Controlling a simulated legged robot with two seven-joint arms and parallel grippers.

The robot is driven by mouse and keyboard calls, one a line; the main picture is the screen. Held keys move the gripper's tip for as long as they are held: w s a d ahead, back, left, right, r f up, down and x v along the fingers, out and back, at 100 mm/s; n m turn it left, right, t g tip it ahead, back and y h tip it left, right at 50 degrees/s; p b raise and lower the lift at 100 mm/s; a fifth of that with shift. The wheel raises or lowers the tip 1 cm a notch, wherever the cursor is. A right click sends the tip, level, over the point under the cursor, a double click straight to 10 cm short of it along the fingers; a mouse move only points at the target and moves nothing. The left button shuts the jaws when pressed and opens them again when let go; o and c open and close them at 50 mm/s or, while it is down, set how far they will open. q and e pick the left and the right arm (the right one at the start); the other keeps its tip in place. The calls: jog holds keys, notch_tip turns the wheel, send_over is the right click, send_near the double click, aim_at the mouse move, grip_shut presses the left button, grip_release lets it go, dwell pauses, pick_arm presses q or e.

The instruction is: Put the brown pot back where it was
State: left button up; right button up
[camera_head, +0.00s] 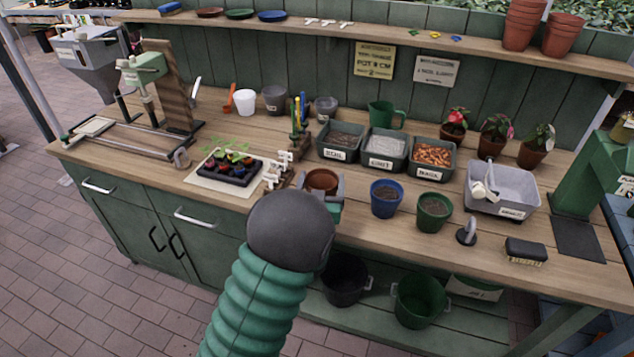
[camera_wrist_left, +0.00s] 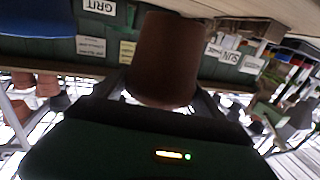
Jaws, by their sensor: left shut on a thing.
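The brown pot (camera_head: 322,180) is upright with dark contents at the front edge of the bench, left of the blue pot (camera_head: 386,198) and green pot (camera_head: 433,212). My left gripper (camera_head: 321,188) is shut on it, a finger on either side. In the left wrist view the brown pot (camera_wrist_left: 168,60) fills the space between the fingers (camera_wrist_left: 165,98). I cannot tell whether its base touches the bench. My dark wrist hides the area just in front of it. My right gripper is not in view.
A seedling tray (camera_head: 228,170) and a small rack (camera_head: 277,170) stand left of the pot. The soil bin (camera_head: 340,140), grit bin (camera_head: 385,147) and bark bin (camera_head: 432,157) stand behind. A dibber (camera_head: 467,232) and brush (camera_head: 526,250) lie right. Buckets stand below.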

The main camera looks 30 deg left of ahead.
aim_at(318, 172)
pick_arm(q)
jog(key=w+a, duration=0.4)
jog(key=shift+w+f, duration=0.1)
jog(key=shift+w, duration=0.25)
jog(key=shift+w+a+f, duration=0.1)
jog(key=shift+w+f, duration=0.1)
jog(key=shift+w, duration=0.05)
notch_tip(318, 172, down, 3)
jog(key=shift+r, duration=0.1)
jog(key=shift+a+f, duration=0.15)
jog(key=shift+f, duration=0.25)
jog(key=o, duration=1.4)
jog(key=shift+r, duration=0.3)
jog(key=v, duration=1.2)
jog(key=s+d+f+m+g+h, duration=0.2)
jog(key=s+d+f+g+h, duration=0.45)
jog(key=d, duration=0.35)
jog(key=s+d+f+m+g, duration=0.1)
jog(key=s+d+g, duration=0.2)
jog(key=s, duration=0.4)
jog(key=s+d+f+m+g+h, duration=0.1)
jog(key=s+d+m+g, duration=0.1)
jog(key=s, duration=0.6)
jog(key=shift+d+f+g, duration=0.2)
jog(key=shift+d+g, duration=0.6)
jog(key=shift+g, duration=0.25)
